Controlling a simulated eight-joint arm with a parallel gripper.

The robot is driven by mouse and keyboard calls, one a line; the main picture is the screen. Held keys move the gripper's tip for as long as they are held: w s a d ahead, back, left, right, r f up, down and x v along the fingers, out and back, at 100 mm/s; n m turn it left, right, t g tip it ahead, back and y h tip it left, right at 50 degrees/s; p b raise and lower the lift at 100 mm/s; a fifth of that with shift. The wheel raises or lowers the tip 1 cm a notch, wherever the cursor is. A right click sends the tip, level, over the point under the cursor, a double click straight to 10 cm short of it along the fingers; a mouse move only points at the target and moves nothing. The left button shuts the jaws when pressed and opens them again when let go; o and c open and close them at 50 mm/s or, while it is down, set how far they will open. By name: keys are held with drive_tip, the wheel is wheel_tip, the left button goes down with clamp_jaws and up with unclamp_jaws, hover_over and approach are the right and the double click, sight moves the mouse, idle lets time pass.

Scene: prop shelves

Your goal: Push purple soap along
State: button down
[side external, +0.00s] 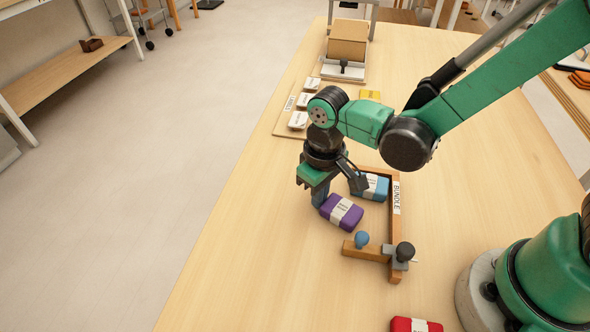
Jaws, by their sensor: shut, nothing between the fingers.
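The purple soap (341,212), wrapped in a white paper band, lies flat on the wooden table inside the open left side of the bundle frame. My gripper (319,200) is shut and empty, pointing down at the upper left end of the purple soap. Its fingertips look next to the soap; I cannot tell whether they touch it. A blue soap (371,187) with a white band lies just above and right of the purple one, partly hidden by my gripper's side part. The wooden frame labelled BUNDLE (396,225) runs along the right of both soaps.
A red soap (414,325) lies at the bottom edge. White soaps (298,120) lie on a board, with a yellow soap (370,95) nearby. The table left of the purple soap is clear.

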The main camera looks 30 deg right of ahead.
sight(339, 200)
drive_tip(key=shift+s+d, duration=1.5)
drive_tip(key=shift+d, duration=0.15)
drive_tip(key=shift+a, duration=0.1)
drive_tip(key=shift+w+a, duration=0.1)
drive_tip(key=shift+w, duration=0.05)
drive_tip(key=shift+w+a, duration=0.3)
drive_tip(key=shift+r, duration=3.55)
drive_tip(key=d+r+m+t, duration=0.3)
drive_tip(key=d+r+t, duration=0.3)
drive_tip(key=d, duration=0.3)
drive_tip(key=shift+s+t, duration=0.3)
drive_tip(key=shift+t, duration=0.3)
